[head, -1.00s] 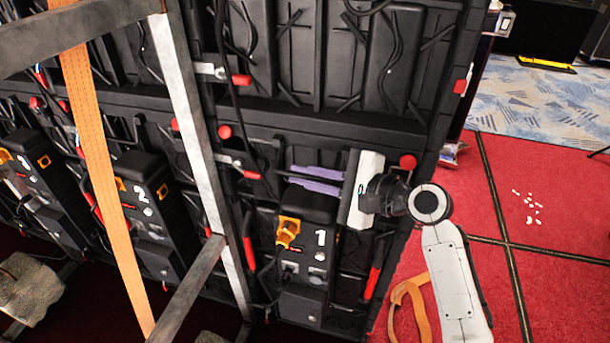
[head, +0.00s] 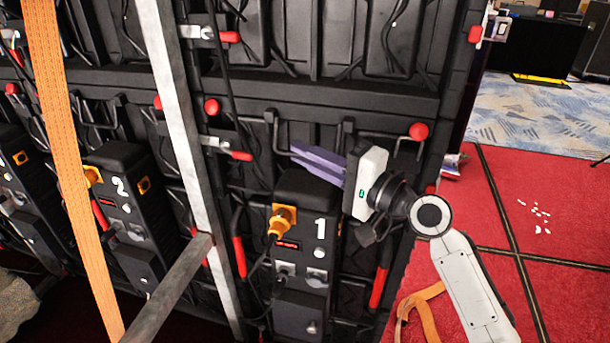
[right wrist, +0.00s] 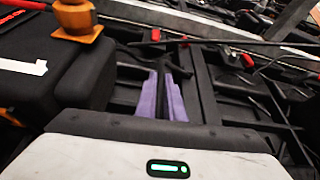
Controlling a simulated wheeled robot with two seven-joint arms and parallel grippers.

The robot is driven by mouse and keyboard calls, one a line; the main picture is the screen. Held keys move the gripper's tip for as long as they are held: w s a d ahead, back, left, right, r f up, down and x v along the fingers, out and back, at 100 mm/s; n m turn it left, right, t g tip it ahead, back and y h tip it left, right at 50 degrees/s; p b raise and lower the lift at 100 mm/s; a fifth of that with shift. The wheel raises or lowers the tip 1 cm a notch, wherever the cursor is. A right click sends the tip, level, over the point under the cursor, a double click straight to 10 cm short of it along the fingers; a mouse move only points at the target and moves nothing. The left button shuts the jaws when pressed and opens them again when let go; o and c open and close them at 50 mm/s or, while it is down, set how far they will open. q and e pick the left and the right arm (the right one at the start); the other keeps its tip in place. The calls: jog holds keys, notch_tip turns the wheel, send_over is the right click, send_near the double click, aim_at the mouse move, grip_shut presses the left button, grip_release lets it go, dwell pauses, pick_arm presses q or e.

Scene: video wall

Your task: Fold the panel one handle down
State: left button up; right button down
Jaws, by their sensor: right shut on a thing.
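The panel one handle (head: 277,134) is a thin black bar on the back of the black panel, just above the black box marked 1 (head: 318,205). My right gripper (head: 294,152) comes in from the right with purple fingers and is shut on the handle. The fingers lean slightly, with their tips up and to the left. In the right wrist view, the two purple fingers (right wrist: 160,75) stand close together beside the black box (right wrist: 70,65); the dark bar at their tips is hard to tell from the frame. My left gripper is out of view.
An orange strap (head: 65,150) and a grey metal post (head: 180,130) stand left of box 1. A box marked 2 (head: 122,190) is behind them. Red knobs (head: 418,131) and cables cover the panel. Red carpet (head: 500,200) is open on the right.

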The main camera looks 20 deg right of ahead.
jog(key=shift+w+d+f+n+b, duration=0.25)
jog(key=shift+n+b, duration=0.35)
jog(key=shift+b, duration=0.3)
jog(key=shift+t, duration=0.3)
jog(key=shift+r, duration=0.1)
jog(key=c, duration=1.9)
grip_release()
jog(key=shift+o, duration=0.2)
jog(key=b+v, duration=0.1)
jog(key=v, duration=0.9)
jog(key=shift+d, duration=0.1)
